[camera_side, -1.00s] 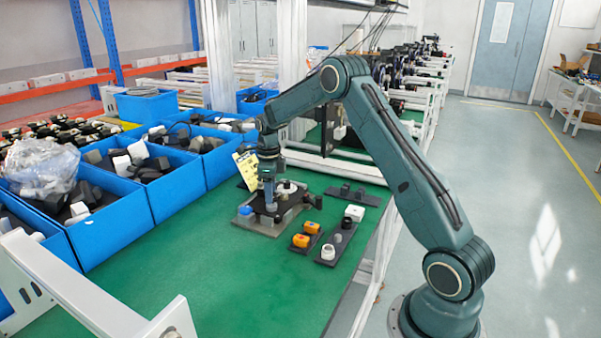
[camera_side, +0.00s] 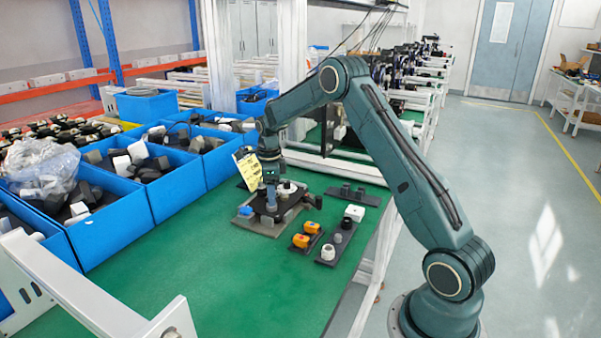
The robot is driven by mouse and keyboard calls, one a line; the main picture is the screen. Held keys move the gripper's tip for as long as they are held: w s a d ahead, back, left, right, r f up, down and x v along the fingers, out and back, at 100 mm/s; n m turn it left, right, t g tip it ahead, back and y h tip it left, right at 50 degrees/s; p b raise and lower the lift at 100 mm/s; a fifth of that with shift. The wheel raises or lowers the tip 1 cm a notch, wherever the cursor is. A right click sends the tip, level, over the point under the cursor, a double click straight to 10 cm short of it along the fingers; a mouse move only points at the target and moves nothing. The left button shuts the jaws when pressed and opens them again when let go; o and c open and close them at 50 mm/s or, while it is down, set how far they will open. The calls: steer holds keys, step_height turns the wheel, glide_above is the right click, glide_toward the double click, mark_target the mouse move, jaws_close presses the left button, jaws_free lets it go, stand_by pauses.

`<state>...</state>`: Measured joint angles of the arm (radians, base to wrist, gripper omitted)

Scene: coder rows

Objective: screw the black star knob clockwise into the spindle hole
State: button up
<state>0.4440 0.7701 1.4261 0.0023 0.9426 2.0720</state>
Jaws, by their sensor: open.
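My gripper (camera_side: 270,196) points down over the fixture (camera_side: 258,226), a grey base with a black plate and a pale round disc (camera_side: 288,188). Its fingers are open, close above the black plate. They are small and partly merge with the dark parts below, so I cannot tell whether they touch anything. The spindle hole cannot be made out; the gripper may cover it. I cannot identify the black star knob with certainty. A small dark round piece (camera_side: 347,223) sits on the dark strip holder right of the fixture.
Orange pieces (camera_side: 301,241) and pale pieces (camera_side: 327,252) sit on dark holders (camera_side: 334,259) to the right. Another dark holder (camera_side: 352,197) lies behind. Blue bins (camera_side: 112,228) line the left. The front of the green table (camera_side: 230,290) is clear.

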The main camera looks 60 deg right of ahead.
steer(key=n, duration=0.6)
steer(key=shift+n, duration=2.1)
steer(key=shift+n, duration=0.7)
steer(key=n, duration=0.5)
steer(key=shift+n, duration=0.4)
steer(key=n, duration=0.5)
jaws_close()
